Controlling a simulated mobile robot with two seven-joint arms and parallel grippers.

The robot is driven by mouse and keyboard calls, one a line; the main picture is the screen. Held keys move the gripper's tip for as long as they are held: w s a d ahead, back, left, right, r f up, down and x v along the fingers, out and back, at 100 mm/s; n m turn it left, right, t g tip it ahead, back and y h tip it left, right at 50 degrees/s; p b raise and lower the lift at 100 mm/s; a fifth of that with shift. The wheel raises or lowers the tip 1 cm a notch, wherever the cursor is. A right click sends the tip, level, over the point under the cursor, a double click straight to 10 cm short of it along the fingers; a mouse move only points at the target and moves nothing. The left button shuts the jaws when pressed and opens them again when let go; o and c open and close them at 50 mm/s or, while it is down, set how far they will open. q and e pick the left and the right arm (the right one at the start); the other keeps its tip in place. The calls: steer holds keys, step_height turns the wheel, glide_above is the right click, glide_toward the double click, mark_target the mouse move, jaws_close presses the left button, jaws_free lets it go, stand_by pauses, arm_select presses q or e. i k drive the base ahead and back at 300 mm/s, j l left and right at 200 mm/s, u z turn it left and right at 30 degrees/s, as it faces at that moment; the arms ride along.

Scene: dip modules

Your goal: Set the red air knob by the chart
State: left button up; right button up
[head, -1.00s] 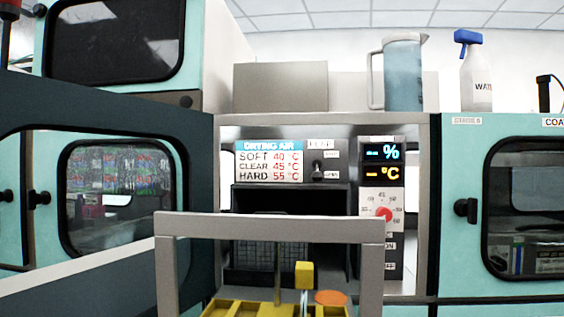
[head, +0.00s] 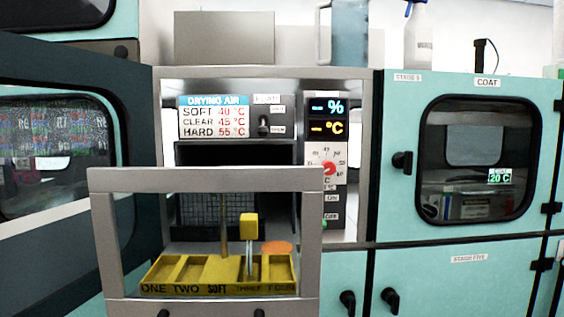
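The red air knob (head: 328,168) sits on a white dial plate with printed numbers, on the narrow control panel right of the dryer opening. The panel's display (head: 327,117) shows only dashes before % and °C. The drying air chart (head: 213,117) is left of the panel and reads SOFT 40 °C, CLEAR 45 °C, HARD 55 °C. The knob's pointer direction is too small to tell. The grey frame in front partly covers the area just left of the knob. Neither of my grippers is in view.
A grey frame (head: 205,180) stands in front of the dryer, with a yellow tray (head: 165,275) behind its opening labelled ONE, TWO, SOFT, THREE, FOUR. A black switch (head: 264,126) is beside the chart. A teal COAT cabinet (head: 393,200) is at right, its door shut.

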mark_target(330, 167)
steer(key=i+l+u, duration=0.35)
steer(key=l, duration=1.25)
steer(key=l+u, duration=0.3)
steer(key=l, duration=1.3)
